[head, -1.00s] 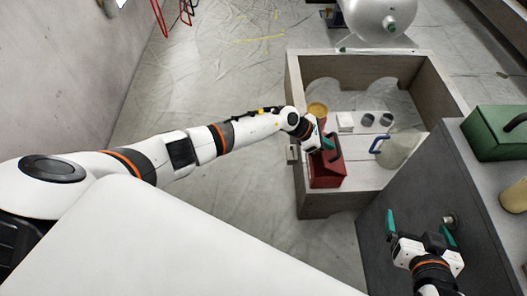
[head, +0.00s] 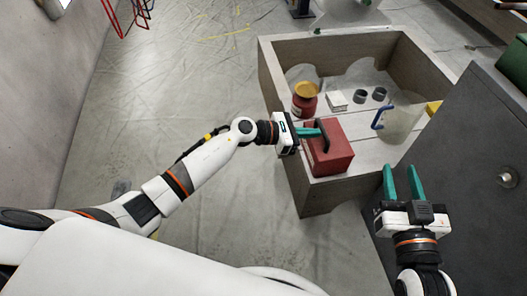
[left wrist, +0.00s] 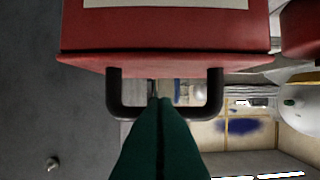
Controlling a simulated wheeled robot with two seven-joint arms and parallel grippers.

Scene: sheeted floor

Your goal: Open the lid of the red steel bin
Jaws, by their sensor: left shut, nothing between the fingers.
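The red steel bin (head: 338,158) is a box with a dark handle on its top, standing at the near end of a wooden crate. Its lid looks shut. My left gripper (head: 317,132) is at the handle, coming from the left, with its green fingers together and nothing between them. In the left wrist view the red bin (left wrist: 165,30) fills the top, and the dark handle (left wrist: 114,95) spans beside the shut fingertips (left wrist: 160,102). I cannot tell whether they touch the handle. My right gripper (head: 403,182) is open and empty, right of the bin.
The wooden crate (head: 275,90) also holds a red jar with a yellow lid (head: 305,98), a white box (head: 336,99), two grey cups (head: 369,95) and a blue-handled pale container (head: 401,122). A dark grey cabinet (head: 465,150) stands right. The sheeted floor at left is clear.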

